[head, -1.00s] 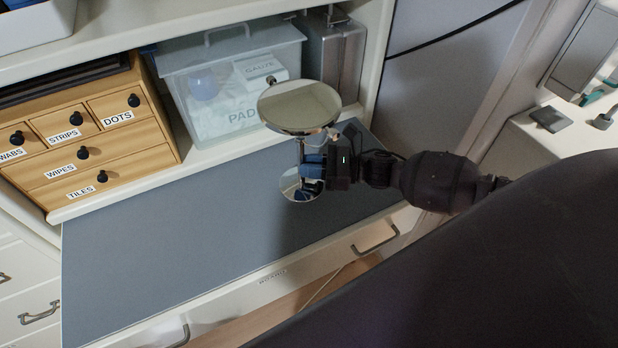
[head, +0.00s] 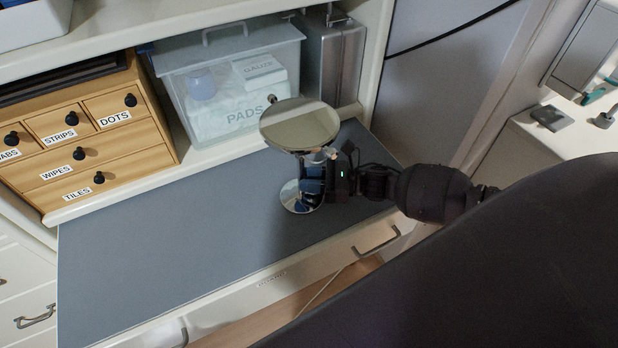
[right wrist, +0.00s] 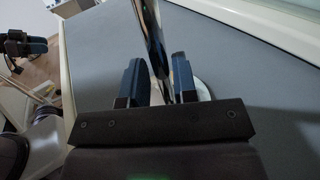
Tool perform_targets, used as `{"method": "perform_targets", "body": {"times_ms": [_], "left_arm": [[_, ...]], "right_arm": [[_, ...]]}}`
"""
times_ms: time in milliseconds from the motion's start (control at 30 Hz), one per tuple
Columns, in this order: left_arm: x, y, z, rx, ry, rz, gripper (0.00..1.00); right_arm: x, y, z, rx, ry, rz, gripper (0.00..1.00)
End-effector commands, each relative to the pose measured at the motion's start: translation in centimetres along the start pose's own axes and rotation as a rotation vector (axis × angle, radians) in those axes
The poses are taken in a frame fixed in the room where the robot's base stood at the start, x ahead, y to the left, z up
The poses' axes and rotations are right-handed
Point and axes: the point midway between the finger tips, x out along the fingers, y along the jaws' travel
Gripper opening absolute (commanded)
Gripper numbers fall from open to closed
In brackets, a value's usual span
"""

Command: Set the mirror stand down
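The mirror stand has a round mirror (head: 300,124) on top, a thin post and a round shiny base (head: 301,197). It stands about upright over the right part of the grey mat (head: 190,235). The base is at or just above the mat; I cannot tell if it touches. My right gripper (head: 314,178) reaches in from the right and is around the post below the mirror. In the right wrist view the post (right wrist: 153,35) runs between the two blue fingers, with part of the base (right wrist: 202,90) behind them. My left gripper is not in the head view.
A wooden drawer box (head: 85,140) stands at the left back of the worktop. A clear bin (head: 232,85) with pads and gauze and a grey metal case (head: 334,60) stand behind the mirror. The mat's left and middle parts are clear.

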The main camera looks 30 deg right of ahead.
Motion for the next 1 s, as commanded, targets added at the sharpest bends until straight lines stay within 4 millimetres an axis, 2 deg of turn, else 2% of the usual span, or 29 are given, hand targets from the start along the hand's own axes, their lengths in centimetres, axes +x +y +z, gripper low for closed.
{"method": "perform_targets", "body": {"times_ms": [33, 100, 467, 633, 1000], "left_arm": [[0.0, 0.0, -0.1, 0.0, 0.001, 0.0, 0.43], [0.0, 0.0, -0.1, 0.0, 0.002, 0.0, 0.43], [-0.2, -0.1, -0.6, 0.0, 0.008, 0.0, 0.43], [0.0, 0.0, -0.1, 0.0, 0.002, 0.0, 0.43], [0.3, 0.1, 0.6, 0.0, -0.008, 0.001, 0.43]], "right_arm": [[0.0, 0.0, 0.1, -0.001, 0.0, 0.0, 0.34], [0.0, 0.0, 0.1, -0.001, 0.0, 0.0, 0.43], [0.0, -0.1, 0.5, -0.002, 0.0, 0.0, 0.43], [-2.4, 0.0, 0.1, 0.001, 0.003, -0.003, 0.43], [-9.3, 0.0, 0.2, 0.001, 0.002, -0.001, 0.43]]}}
